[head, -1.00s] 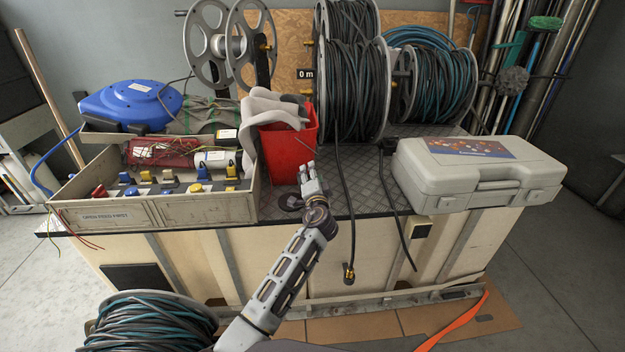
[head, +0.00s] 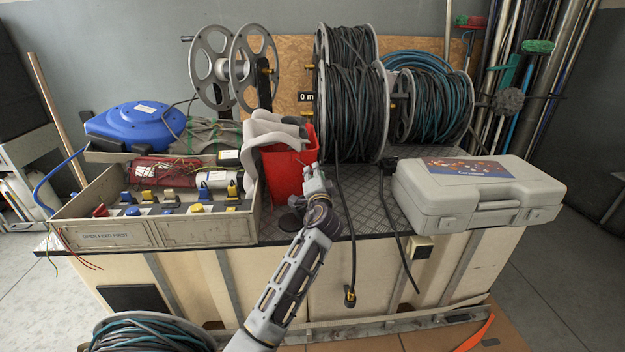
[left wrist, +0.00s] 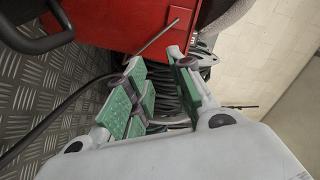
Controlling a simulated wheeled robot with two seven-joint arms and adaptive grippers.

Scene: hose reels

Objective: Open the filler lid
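My left gripper (head: 317,180) is above the metal counter, just in front of the right side of the red bucket (head: 288,178). In the left wrist view the gripper (left wrist: 165,88) shows two green-padded fingers spread apart with nothing between them. The bucket (left wrist: 130,22) is just beyond the fingertips there. A dark round disc (head: 289,222) lies on the counter left of my wrist; I cannot tell whether it is the filler lid. A black curved handle-like part (left wrist: 38,38) shows at the upper left of the left wrist view. My right gripper is not in view.
A wooden tray (head: 200,232) with switches and wires stands left on the counter (head: 380,208). A grey case (head: 480,195) sits at the right. Hose reels (head: 350,110) stand behind. A black hose (head: 350,235) hangs over the front edge beside my arm.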

